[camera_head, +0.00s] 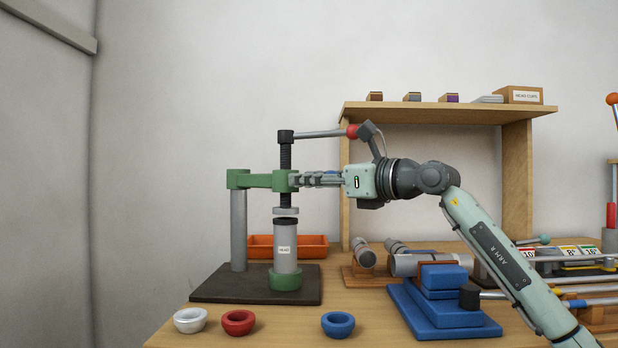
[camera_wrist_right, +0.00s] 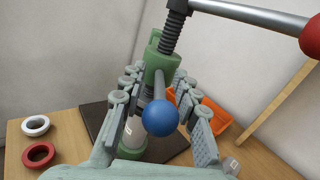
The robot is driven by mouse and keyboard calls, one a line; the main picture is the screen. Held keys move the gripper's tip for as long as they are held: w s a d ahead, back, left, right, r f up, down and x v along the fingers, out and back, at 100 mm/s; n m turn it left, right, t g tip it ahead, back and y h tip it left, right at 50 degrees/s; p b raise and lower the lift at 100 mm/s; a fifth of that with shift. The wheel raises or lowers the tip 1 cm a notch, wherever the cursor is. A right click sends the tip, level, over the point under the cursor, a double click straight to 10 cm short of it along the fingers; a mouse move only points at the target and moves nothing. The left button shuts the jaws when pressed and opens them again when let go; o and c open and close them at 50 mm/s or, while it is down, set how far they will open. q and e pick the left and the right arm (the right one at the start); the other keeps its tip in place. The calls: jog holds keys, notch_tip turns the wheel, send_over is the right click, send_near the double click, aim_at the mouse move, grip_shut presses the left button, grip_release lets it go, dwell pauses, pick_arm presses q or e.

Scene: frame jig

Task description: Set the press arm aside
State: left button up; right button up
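The press arm (camera_head: 262,180) is a green bar on a grey post (camera_head: 239,230), carrying a black threaded screw (camera_head: 286,153) and a top handle with a red ball (camera_head: 352,131). It reaches over a labelled grey cylinder (camera_head: 287,252) on a green foot. My right gripper (camera_head: 298,180) is at the arm's free end. In the right wrist view, its fingers (camera_wrist_right: 160,82) stand apart on either side of the green end (camera_wrist_right: 158,62). A short rod with a blue ball (camera_wrist_right: 160,117) points between them. Contact is unclear. My left gripper is out of view.
The press stands on a dark base plate (camera_head: 210,288). White (camera_head: 190,320), red (camera_head: 238,322) and blue (camera_head: 338,324) rings lie in front. An orange tray (camera_head: 310,247) sits behind. Blue blocks (camera_head: 445,310) lie right, under my right arm. A wooden shelf (camera_head: 440,112) stands behind.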

jog(key=shift+w+a, duration=0.1)
jog(key=shift+c, duration=0.4)
grip_shut()
